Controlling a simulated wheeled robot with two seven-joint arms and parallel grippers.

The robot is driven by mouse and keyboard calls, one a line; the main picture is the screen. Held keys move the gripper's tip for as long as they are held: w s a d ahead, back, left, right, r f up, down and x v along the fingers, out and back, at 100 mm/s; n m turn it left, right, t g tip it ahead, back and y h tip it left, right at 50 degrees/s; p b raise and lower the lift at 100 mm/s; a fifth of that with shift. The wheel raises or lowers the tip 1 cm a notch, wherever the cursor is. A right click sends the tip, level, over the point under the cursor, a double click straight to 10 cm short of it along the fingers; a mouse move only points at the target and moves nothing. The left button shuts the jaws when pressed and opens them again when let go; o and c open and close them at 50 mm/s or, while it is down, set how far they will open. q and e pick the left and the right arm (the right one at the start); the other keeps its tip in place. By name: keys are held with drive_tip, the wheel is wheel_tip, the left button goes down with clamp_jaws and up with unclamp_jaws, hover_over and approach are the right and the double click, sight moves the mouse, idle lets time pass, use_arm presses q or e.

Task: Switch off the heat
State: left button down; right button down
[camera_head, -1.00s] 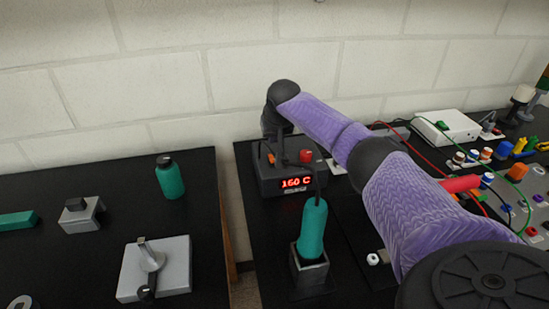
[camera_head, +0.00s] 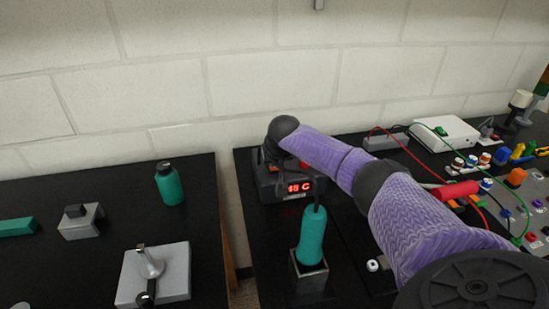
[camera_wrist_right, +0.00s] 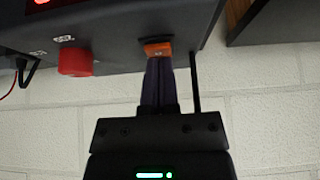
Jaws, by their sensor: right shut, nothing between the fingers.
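The dark heat station (camera_head: 270,193) stands near the wall, left of my right arm. Its red display (camera_head: 299,188) reads a two-digit number that looks like 15 C. A teal-handled iron (camera_head: 312,235) stands in a square metal holder (camera_head: 308,272) in front of it. In the right wrist view an orange switch (camera_wrist_right: 158,48) sits on the station, with a red knob (camera_wrist_right: 75,62) beside it. My right gripper (camera_wrist_right: 158,62) is shut and empty, its fingertips at the orange switch, seemingly touching it. In the head view the arm covers the switch. My left gripper is not in view.
A white box (camera_head: 447,133) and a board with several coloured plugs (camera_head: 516,178) are on the right. The left table holds a teal bottle (camera_head: 169,184), a grey block (camera_head: 80,222) and a lever plate (camera_head: 175,283). A gap separates the tables.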

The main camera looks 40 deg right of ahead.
drive_tip(key=shift+w, duration=0.1)
drive_tip(key=shift+w+d+r+b, duration=0.2)
drive_tip(key=shift+w+d+b, duration=0.1)
drive_tip(key=shift+w+b, duration=0.25)
drive_tip(key=shift+d+r, duration=0.1)
drive_tip(key=shift+r, duration=0.05)
wheel_tip(320, 180, up, 6)
drive_tip(key=p, duration=0.6)
drive_tip(key=shift+s+f, duration=0.1)
drive_tip(key=shift+f, duration=0.1)
drive_tip(key=s+a+r+p, duration=0.2)
drive_tip(key=s+a+r, duration=0.1)
drive_tip(key=s+r, duration=0.2)
drive_tip(key=shift+s+a+r+p, duration=0.25)
drive_tip(key=shift+s+p, duration=0.15)
drive_tip(key=shift+s, duration=0.1)
